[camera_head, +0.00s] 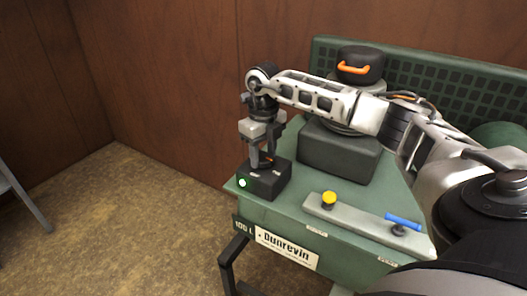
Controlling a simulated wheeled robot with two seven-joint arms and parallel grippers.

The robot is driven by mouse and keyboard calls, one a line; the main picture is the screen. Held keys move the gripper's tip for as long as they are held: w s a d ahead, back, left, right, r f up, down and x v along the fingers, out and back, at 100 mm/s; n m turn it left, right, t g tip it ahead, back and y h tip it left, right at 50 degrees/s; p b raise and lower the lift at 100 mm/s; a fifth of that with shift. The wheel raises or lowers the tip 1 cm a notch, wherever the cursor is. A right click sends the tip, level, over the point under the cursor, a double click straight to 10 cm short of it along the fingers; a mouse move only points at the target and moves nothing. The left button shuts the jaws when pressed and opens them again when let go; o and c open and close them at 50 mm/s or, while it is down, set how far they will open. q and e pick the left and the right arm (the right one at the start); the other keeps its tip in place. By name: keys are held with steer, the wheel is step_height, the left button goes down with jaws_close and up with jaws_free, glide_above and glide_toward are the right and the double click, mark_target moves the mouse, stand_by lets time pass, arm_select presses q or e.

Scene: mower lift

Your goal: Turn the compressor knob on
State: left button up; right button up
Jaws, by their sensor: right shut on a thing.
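The compressor (290,217) is a green unit at the right, with a sign reading "Dunrevin" and "100 L" on its front. A black switch box (268,190) sits on its left front corner, with a lit whitish-green light on its front face. My right gripper (267,164) points down onto the top of this box and is shut on the knob there. My left gripper is not in view.
A grey manifold on the compressor carries a yellow knob (329,198) and a blue lever (402,221). Behind stands a dark motor block (340,150) with a black cap and orange handle. Wooden walls stand behind; open floor (110,220) lies left.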

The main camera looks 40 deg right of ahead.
mark_target(263, 157)
steer(key=shift+n, duration=0.4)
steer(key=o, duration=1)
steer(key=shift+r, duration=0.1)
step_height(263, 157, up, 16)
steer(key=shift+f, duration=0.1)
